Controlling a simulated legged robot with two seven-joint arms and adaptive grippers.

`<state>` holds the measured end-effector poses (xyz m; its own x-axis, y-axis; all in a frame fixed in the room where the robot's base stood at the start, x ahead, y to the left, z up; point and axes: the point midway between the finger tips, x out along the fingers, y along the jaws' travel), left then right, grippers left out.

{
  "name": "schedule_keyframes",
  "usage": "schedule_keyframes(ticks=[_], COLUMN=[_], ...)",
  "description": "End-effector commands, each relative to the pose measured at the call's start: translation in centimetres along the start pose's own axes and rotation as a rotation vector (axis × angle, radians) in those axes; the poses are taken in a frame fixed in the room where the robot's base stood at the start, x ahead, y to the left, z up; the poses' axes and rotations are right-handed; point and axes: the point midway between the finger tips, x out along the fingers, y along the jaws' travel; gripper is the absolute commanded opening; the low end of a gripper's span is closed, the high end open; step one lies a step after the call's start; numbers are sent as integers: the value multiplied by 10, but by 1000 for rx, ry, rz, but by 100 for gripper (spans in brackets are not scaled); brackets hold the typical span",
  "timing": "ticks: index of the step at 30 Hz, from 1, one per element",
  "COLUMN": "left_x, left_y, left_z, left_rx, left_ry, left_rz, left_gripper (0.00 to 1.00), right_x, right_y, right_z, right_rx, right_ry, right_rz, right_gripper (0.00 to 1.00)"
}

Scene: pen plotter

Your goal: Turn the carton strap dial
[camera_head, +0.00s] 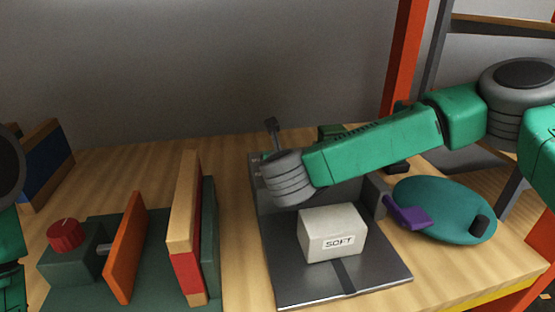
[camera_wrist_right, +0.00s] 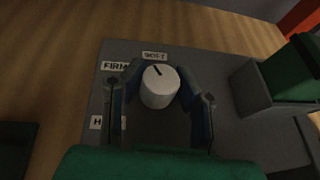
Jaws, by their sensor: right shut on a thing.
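The white dial (camera_wrist_right: 159,90) stands on a grey panel (camera_wrist_right: 232,118) in the right wrist view. Its black pointer line slants up and left, toward the gap between the FIRM label (camera_wrist_right: 115,66) and the SOFT label (camera_wrist_right: 154,56), nearer SOFT. A third label (camera_wrist_right: 98,122), starting with H, is partly hidden by a finger. My right gripper (camera_wrist_right: 162,84) is shut on the dial, with one finger on each side. In the head view, my right arm hides the dial. A white carton (camera_head: 332,238) marked SOFT sits on a dark metal base (camera_head: 290,277). My left gripper is out of view.
A teal oval plate (camera_head: 443,212) with a purple piece (camera_head: 405,214) lies right of the base. Left of it stand a red-knobbed green box (camera_head: 72,262), an orange plate (camera_head: 126,247) and upright boards (camera_head: 185,228). A green block (camera_wrist_right: 292,76) stands right of the dial.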

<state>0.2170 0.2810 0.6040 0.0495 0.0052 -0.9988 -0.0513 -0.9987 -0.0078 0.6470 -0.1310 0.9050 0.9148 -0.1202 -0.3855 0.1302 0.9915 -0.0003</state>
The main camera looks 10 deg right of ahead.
Motion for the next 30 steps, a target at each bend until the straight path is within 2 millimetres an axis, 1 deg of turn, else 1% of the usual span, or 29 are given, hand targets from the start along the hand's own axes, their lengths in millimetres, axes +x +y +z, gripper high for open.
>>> schedule_keyframes(ticks=[1,6,10,30], left_x=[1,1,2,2], left_y=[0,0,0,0], left_z=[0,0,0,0], left_rx=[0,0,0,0], left_ry=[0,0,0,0], left_rz=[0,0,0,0], left_gripper=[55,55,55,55], right_x=[0,0,0,-1], right_y=[2,1,0,0], right_z=[3,4,4,4], right_rx=[20,75,91,91], right_ry=[-8,-8,-8,-8], right_rz=[-39,-170,-211,-209], right_gripper=[0,0,0,0])
